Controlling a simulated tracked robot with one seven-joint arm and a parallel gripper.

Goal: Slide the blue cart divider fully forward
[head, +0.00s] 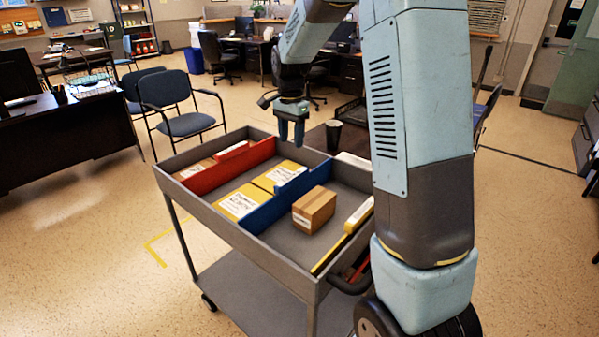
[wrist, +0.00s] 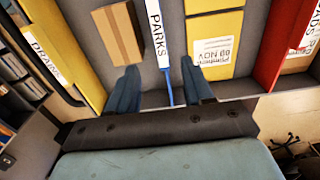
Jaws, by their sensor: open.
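The blue divider (head: 290,197) stands upright across the grey cart's (head: 172,172) top tray, between yellow packets and a cardboard box. In the wrist view, the blue divider (wrist: 170,88) shows edge-on with a white "PARKS" label. My gripper (head: 292,128) is open and points down over the tray's far rim. In the wrist view my gripper's fingers (wrist: 162,84) appear on either side of the blue divider, with gaps. I cannot tell whether they are low enough to straddle it. Nothing is held.
The cardboard box (head: 313,209) sits right of the blue divider, with bare tray around it. Yellow packets (head: 241,201) fill the left side, up to the red divider (head: 215,172). A yellow divider (head: 345,233) stands at the right. A black cup (head: 333,135) is behind the cart.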

